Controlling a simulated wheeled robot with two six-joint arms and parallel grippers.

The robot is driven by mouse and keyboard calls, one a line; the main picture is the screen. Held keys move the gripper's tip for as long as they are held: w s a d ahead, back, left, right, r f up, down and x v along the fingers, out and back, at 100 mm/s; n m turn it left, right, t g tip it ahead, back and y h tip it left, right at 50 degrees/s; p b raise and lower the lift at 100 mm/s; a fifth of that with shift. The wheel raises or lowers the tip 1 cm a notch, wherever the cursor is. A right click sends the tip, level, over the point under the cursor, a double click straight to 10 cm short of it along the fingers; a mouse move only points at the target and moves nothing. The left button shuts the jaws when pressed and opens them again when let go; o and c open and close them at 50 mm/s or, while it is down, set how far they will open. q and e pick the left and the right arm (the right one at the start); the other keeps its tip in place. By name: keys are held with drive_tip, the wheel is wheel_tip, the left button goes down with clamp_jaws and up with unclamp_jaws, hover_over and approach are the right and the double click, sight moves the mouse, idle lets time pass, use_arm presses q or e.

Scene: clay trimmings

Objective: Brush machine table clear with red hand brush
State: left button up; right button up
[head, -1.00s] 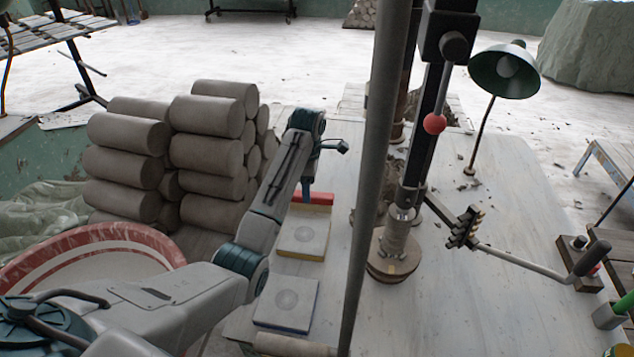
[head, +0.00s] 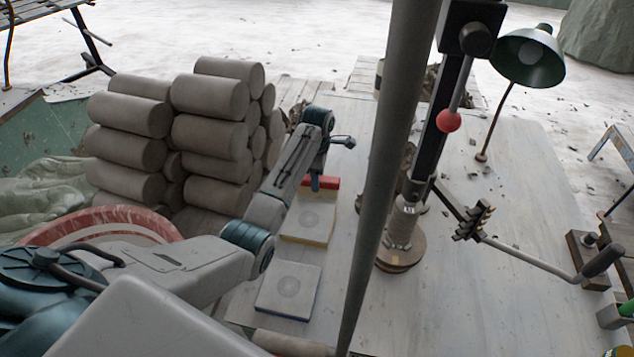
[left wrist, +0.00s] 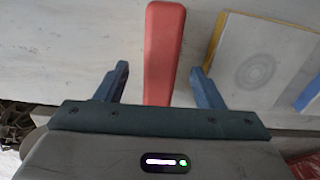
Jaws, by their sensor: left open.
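The red hand brush (head: 326,182) lies at the far end of the row of square blocks on the pale machine table (head: 470,310). In the left wrist view its red handle (left wrist: 164,35) runs between my left gripper's (left wrist: 160,76) two blue fingers, with gaps on both sides. My left gripper (head: 314,186) is open over the brush in the head view and hides part of it. Its bristles cannot be made out. Dark clay trimmings (head: 408,165) lie around the machine's column. My right gripper is not in view.
Two square blocks, a yellow-edged one (head: 307,222) and a blue-edged one (head: 288,289), lie near the brush. Stacked clay cylinders (head: 210,135) stand left. A grey pole (head: 388,170), a machine with a lever (head: 530,262) and a green lamp (head: 528,58) stand right.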

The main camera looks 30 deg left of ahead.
use_arm(q)
drive_tip(key=shift+a+f, duration=0.1)
drive_tip(key=shift+f, duration=1.6)
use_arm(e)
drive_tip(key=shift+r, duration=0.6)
use_arm(q)
drive_tip(key=c, duration=1.1)
drive_tip(key=shift+r, duration=0.1)
